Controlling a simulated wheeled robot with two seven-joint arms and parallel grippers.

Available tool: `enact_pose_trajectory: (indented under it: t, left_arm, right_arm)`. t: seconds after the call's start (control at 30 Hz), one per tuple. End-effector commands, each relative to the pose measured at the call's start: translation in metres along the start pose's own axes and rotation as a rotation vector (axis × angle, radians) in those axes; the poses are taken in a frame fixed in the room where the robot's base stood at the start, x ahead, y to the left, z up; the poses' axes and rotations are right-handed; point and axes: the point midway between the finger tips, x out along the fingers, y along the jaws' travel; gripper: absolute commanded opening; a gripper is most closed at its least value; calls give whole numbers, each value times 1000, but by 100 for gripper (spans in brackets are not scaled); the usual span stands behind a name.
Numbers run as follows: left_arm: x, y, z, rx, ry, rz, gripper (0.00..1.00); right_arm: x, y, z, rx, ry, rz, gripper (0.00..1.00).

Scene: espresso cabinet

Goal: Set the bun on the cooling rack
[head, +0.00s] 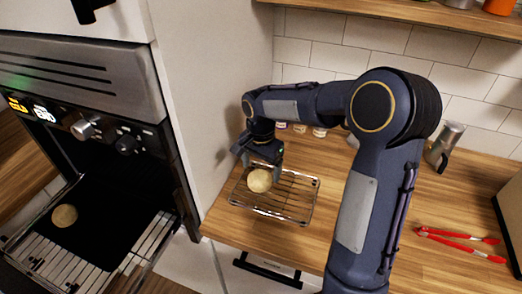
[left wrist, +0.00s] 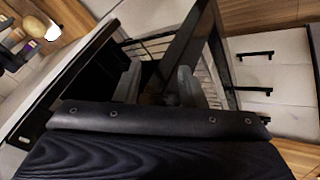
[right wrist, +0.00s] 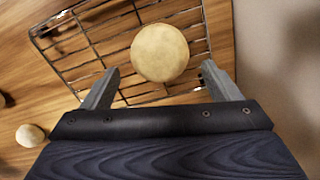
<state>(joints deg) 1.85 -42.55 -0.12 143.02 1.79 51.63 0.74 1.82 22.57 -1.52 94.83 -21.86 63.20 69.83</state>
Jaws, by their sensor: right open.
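A pale round bun (head: 260,181) rests on the wire cooling rack (head: 300,212) on the counter. In the right wrist view the bun (right wrist: 160,52) lies on the bars of the rack (right wrist: 88,42), just beyond and between my fingertips. My right gripper (head: 262,160) is open at the rack's back left, its fingers (right wrist: 160,72) apart and clear of the bun's sides. A second bun (head: 64,215) lies in the open oven at left. My left gripper (left wrist: 157,68) shows only in its wrist view, fingers apart; the dark space between them is hard to read.
The oven (head: 80,80) stands open at left beside a pale side panel (head: 200,90). Red tongs (head: 460,240) and a metal jug (head: 445,145) are on the right of the counter. Small jars (head: 300,128) stand behind the rack.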

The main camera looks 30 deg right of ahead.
Motion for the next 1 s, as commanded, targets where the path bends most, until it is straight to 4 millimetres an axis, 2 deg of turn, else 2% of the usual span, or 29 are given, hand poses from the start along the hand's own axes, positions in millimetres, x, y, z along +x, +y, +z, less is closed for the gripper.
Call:
enact_pose_trajectory:
  t: [0.1, 0.3, 0.57, 0.67, 0.77, 1.0]
  left_arm:
    - [2, -1, 1, 0, 0, 0, 36]
    - [2, -1, 1, 0, 0, 0, 36]
    - [2, -1, 1, 0, 0, 0, 36]
    - [2, -1, 1, 0, 0, 0, 36]
    - [2, -1, 1, 0, 0, 0, 36]
    - [2, -1, 1, 0, 0, 0, 36]
  right_arm:
    - [-29, -1, 0, 0, 3, -6, 83]
    - [-67, -1, 0, 1, 2, -4, 83]
    - [-91, 4, 2, -17, -3, -12, 83]
    - [-98, 20, 11, -82, -12, -55, 83]
    - [-106, 47, 29, -200, -21, -131, 83]
    - [-105, 116, 91, -542, 24, -356, 83]
